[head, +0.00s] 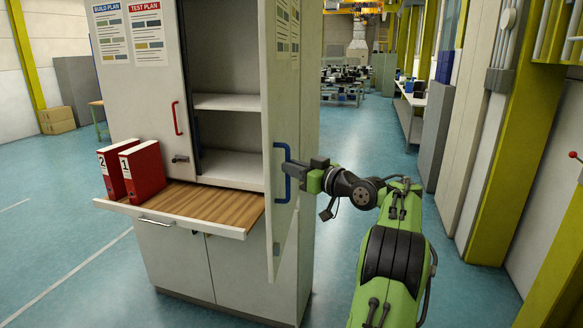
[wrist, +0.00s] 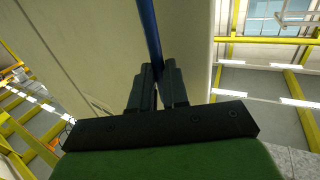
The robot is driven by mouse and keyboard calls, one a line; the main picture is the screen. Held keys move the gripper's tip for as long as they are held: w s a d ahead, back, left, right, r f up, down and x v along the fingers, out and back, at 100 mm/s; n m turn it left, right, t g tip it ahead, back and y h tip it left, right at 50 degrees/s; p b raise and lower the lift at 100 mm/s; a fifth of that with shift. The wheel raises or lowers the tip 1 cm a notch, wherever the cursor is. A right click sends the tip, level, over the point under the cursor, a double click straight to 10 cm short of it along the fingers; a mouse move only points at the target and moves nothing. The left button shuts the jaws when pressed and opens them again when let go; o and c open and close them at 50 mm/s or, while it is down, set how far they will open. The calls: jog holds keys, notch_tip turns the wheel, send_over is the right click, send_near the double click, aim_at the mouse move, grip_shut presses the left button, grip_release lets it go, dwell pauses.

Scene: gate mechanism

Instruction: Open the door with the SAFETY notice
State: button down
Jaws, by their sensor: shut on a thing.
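The right cabinet door (head: 282,110) stands swung open toward me, seen nearly edge-on. Its outer face carries posted sheets (head: 288,28) near the top; their text is too oblique to read. A blue handle (head: 286,186) is on this door. My gripper (head: 302,164) is shut on the blue handle from the right. In the wrist view the blue bar (wrist: 150,40) runs down between the two fingers (wrist: 156,88), beside the pale door panel (wrist: 95,50). The left door (head: 148,85) is closed, with a red handle (head: 176,118) and BUILD PLAN and TEST PLAN sheets.
Behind the open door are bare shelves (head: 225,102). A wooden pull-out ledge (head: 200,204) juts out below, with two red binders (head: 142,168) at its left. Floor is clear on the left; a wall with yellow posts (head: 512,130) stands on the right.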

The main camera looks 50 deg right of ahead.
jog(key=shift+d+r+h, duration=0.25)
jog(key=shift+d+h, duration=0.05)
jog(key=shift+d, duration=0.1)
jog(key=c, duration=1.5)
grip_release()
jog(key=o, duration=0.4)
jog(key=shift+w+d+f, duration=0.45)
jog(key=shift+d, duration=0.2)
jog(key=s+b, duration=0.3)
jog(key=s, duration=1.2)
jog(key=shift+s+a+b, duration=0.15)
jog(key=shift+s+b, duration=0.2)
jog(key=shift+s, duration=0.05)
jog(key=shift+w, duration=0.1)
